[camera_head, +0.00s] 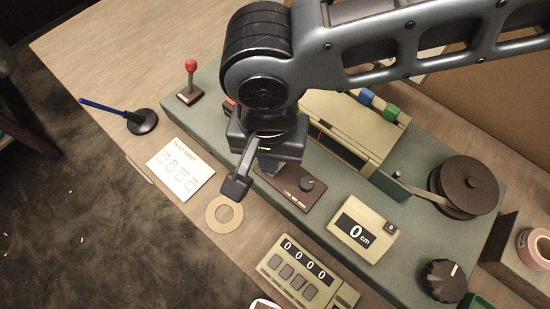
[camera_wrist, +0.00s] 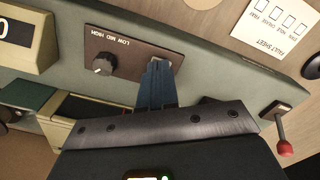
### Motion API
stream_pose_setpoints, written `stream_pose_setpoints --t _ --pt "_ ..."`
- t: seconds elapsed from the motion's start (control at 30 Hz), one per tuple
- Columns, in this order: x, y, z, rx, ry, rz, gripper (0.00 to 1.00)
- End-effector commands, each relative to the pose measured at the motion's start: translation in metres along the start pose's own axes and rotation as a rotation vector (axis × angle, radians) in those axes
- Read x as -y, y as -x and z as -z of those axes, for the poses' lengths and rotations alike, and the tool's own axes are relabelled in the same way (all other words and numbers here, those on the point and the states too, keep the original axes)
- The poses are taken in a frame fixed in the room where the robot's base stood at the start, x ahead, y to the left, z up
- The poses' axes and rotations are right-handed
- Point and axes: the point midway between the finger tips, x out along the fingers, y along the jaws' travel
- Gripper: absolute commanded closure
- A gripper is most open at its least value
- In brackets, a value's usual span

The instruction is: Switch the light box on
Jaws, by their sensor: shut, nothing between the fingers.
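A brown control panel (camera_head: 294,192) with a black knob (camera_head: 306,184) lies on the green bench top. In the wrist view the panel (camera_wrist: 130,42) reads LOW MID HIGH beside the knob (camera_wrist: 104,64). A pale plate (camera_wrist: 178,60) at the panel's other end is partly hidden behind my fingertips. My gripper (camera_head: 268,168) is shut and empty, its blue-grey fingers (camera_wrist: 158,70) over that end; I cannot tell whether they touch. A cream box (camera_head: 345,125), probably the light box, stands just behind, partly hidden by my arm. Whether it is lit is unclear.
A cream display (camera_head: 362,232) reads 0 cm, and a counter (camera_head: 300,270) reads 0000. A red-knobbed lever (camera_head: 190,78) stands left. A dark reel (camera_head: 464,187) stands right.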

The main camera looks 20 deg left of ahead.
Motion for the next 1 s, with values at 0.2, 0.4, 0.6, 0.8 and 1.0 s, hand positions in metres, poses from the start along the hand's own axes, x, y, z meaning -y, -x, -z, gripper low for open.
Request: stream_pose_setpoints --t 0.2,0.4,0.6,0.8,1.0 --pt "0.0 -0.004 0.0 0.001 0.0 0.0 1.0" --pt "0.0 -0.006 0.0 0.001 -0.001 0.0 1.0" --pt "0.0 -0.004 0.0 0.0 -0.001 0.0 1.0" --pt "0.0 0.012 0.0 0.0 0.0 0.001 1.0" --pt "0.0 0.027 0.0 0.001 0.0 0.001 1.0"
